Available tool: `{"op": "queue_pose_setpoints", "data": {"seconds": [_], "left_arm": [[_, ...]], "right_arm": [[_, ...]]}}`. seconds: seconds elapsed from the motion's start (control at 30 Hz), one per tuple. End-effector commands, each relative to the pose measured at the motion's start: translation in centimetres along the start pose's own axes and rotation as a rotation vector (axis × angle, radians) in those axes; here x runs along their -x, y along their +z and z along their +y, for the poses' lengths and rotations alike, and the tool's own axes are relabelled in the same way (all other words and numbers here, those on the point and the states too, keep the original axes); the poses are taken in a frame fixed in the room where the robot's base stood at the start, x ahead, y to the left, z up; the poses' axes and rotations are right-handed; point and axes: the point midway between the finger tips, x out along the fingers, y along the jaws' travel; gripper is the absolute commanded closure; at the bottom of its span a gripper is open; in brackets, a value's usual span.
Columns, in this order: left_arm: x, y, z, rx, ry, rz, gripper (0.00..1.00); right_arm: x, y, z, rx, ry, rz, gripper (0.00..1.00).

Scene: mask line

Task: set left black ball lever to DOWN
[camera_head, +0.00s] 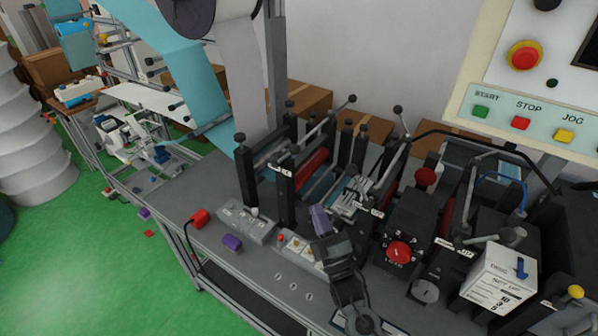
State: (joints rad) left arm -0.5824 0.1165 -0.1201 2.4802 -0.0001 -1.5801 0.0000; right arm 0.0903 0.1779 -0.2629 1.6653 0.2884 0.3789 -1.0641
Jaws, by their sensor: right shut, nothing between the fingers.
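The left black ball lever (352,99) shows as a black ball on a thin rod. The rod slopes up and to the right from the mechanism near the middle of the machine, so the ball stands raised. A second black ball lever (398,110) stands upright to its right. My right gripper (319,217) is at the front of the machine, over the small control panel. It is shut and empty, below both levers in the picture and clearly apart from them. My left gripper is not in view.
Black posts and rollers (311,169) crowd the machine's middle. A black box with a red dial (399,252) is right of my right gripper. A white box (500,279) stands farther right. The grey bench (190,185) is clearer at left. A START/STOP panel (520,120) hangs upper right.

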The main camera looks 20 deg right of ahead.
Motion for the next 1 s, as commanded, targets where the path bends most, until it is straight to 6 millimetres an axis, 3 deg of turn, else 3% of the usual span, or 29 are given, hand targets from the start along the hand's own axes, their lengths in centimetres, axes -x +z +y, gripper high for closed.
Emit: {"op": "queue_pose_setpoints", "data": {"seconds": [0.6, 0.8, 1.0], "left_arm": [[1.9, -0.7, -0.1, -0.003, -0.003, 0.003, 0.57], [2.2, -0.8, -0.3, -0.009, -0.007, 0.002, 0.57], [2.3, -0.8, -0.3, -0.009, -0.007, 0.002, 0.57]], "right_arm": [[-10.3, -0.1, 0.3, -0.001, 0.001, -0.001, 1.0], [-12.4, 0.0, 0.2, -0.001, 0.001, -0.001, 1.0], [-13.2, 0.0, 0.1, -0.001, 0.0, -0.001, 1.0]]}}
